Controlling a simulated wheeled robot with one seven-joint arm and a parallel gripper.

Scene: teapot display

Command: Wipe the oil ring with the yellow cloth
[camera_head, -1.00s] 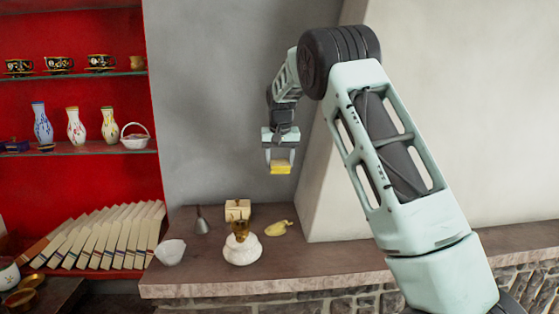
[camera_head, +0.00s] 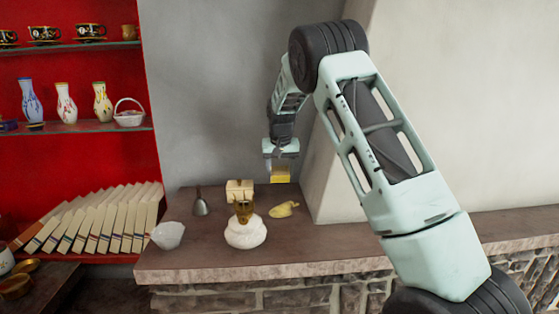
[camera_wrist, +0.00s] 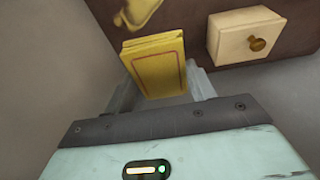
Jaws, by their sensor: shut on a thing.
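The yellow cloth (camera_head: 280,177) is a folded block held in my gripper (camera_head: 281,165), above the back right of the stone-edged counter (camera_head: 180,262). In the wrist view the cloth (camera_wrist: 157,66) shows a thin red border line and sits between the two fingers of my gripper (camera_wrist: 160,88). The gripper is shut on it. The cloth appears to be clear of the counter. I cannot make out the oil ring in either view.
On the counter are a yellow pear-shaped thing (camera_head: 284,209), a small cream box (camera_head: 239,190) with a knob, a white pot (camera_head: 245,235), a bowl (camera_head: 168,235) and a grey bell-shaped thing (camera_head: 200,206). A wall slopes at the right.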

